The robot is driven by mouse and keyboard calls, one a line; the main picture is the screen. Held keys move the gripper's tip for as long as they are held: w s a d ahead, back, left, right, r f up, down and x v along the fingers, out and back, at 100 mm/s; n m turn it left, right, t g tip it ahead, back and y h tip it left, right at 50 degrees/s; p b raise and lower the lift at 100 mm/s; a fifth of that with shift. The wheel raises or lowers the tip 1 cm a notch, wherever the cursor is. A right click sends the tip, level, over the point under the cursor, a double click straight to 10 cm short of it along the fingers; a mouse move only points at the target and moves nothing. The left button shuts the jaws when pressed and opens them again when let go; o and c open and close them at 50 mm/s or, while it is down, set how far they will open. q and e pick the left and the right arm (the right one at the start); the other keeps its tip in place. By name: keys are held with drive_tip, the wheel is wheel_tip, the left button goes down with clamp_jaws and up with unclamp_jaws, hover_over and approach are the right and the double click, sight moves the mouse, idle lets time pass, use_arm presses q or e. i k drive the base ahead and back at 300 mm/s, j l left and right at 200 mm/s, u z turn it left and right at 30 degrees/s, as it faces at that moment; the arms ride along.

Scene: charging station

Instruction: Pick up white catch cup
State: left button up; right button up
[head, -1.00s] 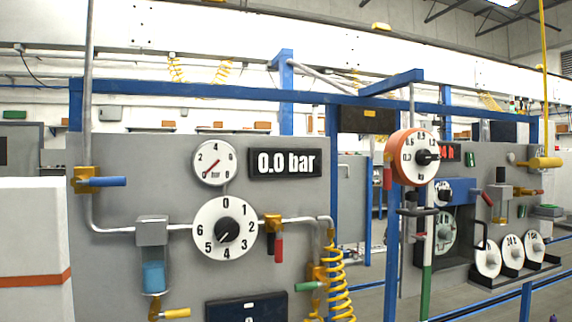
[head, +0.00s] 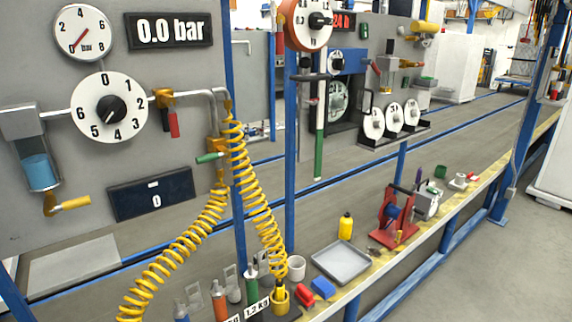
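A white cup (head: 296,268) stands upright on the bench at the lower middle of the head view. It is just right of the yellow coiled hose and left of a grey tray. Its front and rim show clear of other things. Neither of my grippers is in the head view.
Beside the cup are the grey tray (head: 342,264), a red block (head: 323,287), a blue block (head: 304,298) and several small cylinders. The yellow coiled hose (head: 262,215) hangs close to its left. A blue post (head: 290,150) rises behind. A yellow bottle (head: 346,226) and red reel (head: 393,215) stand farther right.

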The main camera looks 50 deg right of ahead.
sight(296, 266)
drive_tip(key=z, duration=1.65)
drive_tip(key=l+u, duration=0.1)
drive_tip(key=u, duration=0.55)
drive_tip(key=i+l+u, duration=0.15)
drive_tip(key=l+u, duration=0.15)
drive_tip(key=l, duration=0.2)
drive_tip(key=i+l+u, duration=0.1)
drive_tip(key=l+u, duration=0.55)
drive_tip(key=l, duration=0.3)
